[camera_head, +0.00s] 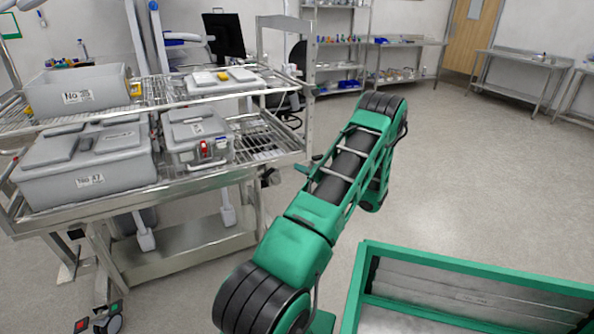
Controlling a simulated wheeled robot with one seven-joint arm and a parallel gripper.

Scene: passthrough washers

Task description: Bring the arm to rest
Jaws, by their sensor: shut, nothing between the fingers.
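My green and black arm (343,178) rises from the bottom middle of the head view. It runs up and to the right to a black-ringed joint near the picture's centre. Past that joint a further green link folds back down behind the upper one. My gripper is not seen; the arm's end is hidden behind its own links or lies outside the picture. Nothing held by the arm is visible.
A metal rack cart (172,186) stands close on the left, carrying grey lidded cases (85,160) and an open grey bin (78,90). Shelves (340,52) and steel tables (516,62) line the back. The floor (470,170) right of the arm is clear.

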